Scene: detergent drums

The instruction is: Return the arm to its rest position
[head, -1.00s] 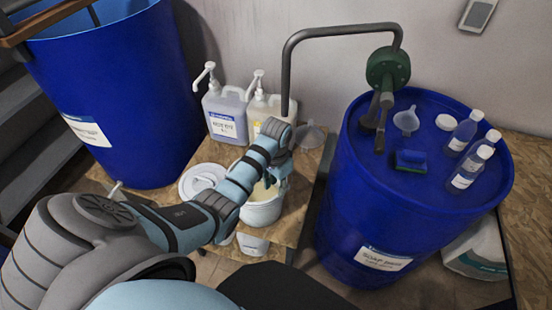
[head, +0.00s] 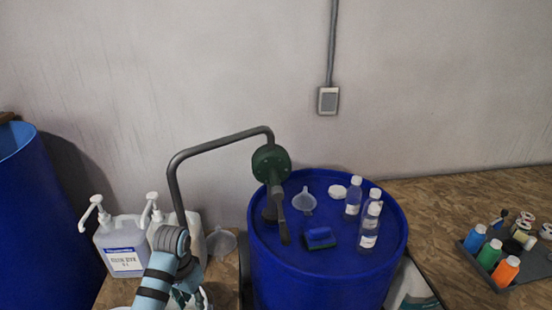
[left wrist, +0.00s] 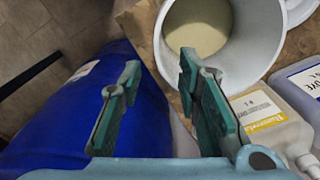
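My left arm (head: 162,272) comes up from the bottom edge in the head view, left of the blue drum (head: 325,272). In that view my left gripper is mostly hidden below its wrist. In the left wrist view my left gripper (left wrist: 160,82) is open, its two green fingers apart with nothing between them. Beyond the fingers is a white bucket (left wrist: 245,55) with cream-coloured contents. The blue drum (left wrist: 65,118) shows at the left of that view. My right gripper is in neither view.
A green hand pump (head: 271,164) with a bent grey pipe stands on the drum, beside a funnel (head: 304,200), sponge (head: 319,238) and clear bottles (head: 369,225). Pump-top jugs (head: 122,246) stand close by the arm. A paint tray (head: 480,262) lies at right.

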